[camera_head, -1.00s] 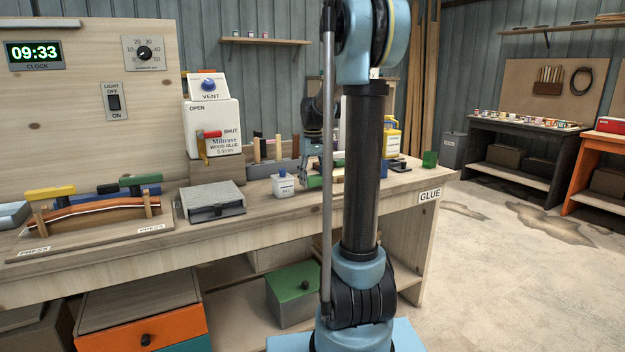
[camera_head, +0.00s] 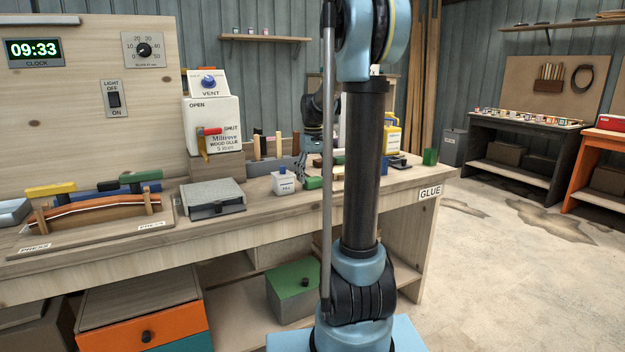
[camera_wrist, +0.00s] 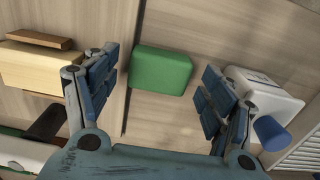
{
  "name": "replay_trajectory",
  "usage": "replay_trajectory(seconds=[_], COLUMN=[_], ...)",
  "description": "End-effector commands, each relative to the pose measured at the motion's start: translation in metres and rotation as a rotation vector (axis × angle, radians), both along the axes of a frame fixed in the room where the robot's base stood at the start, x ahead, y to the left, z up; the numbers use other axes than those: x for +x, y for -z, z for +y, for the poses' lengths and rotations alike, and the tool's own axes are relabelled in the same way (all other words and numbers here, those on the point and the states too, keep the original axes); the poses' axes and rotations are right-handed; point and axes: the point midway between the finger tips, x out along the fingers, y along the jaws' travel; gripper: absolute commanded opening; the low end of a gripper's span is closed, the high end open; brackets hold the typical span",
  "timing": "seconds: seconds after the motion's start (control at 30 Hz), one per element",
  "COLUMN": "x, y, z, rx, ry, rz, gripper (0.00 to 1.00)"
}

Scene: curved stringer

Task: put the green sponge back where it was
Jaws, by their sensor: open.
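The green sponge (camera_wrist: 160,70) lies on the wooden surface in the wrist view, between and beyond the fingers of my gripper (camera_wrist: 160,62). The fingers are spread wide, with clear gaps on both sides of the sponge, so it is not held. In the head view the sponge (camera_head: 314,183) is a small green shape on the bench, just right of the white jar (camera_head: 284,184). My gripper (camera_head: 312,155) is small there, above the sponge, and partly hidden by my arm.
The white jar with a blue knob (camera_wrist: 262,95) stands close to the right finger. A pale wooden block (camera_wrist: 35,68) is near the left finger. A grey lidded box (camera_head: 212,196) and a glue container (camera_head: 213,127) stand farther left on the bench.

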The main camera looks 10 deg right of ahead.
Motion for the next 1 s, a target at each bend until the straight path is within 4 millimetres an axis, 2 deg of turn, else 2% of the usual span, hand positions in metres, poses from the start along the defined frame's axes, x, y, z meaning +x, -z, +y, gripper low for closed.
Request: replay_trajectory(seconds=[0.6,0.8,1.0], x=[0.001,0.001,-0.001], y=[-0.102,-0.120,-0.124], z=[0.000,0.000,0.000], rx=[0.000,0.000,0.000], ry=[0.000,0.000,0.001], rz=[0.000,0.000,-0.001], gripper=[0.76,0.76,0.76])
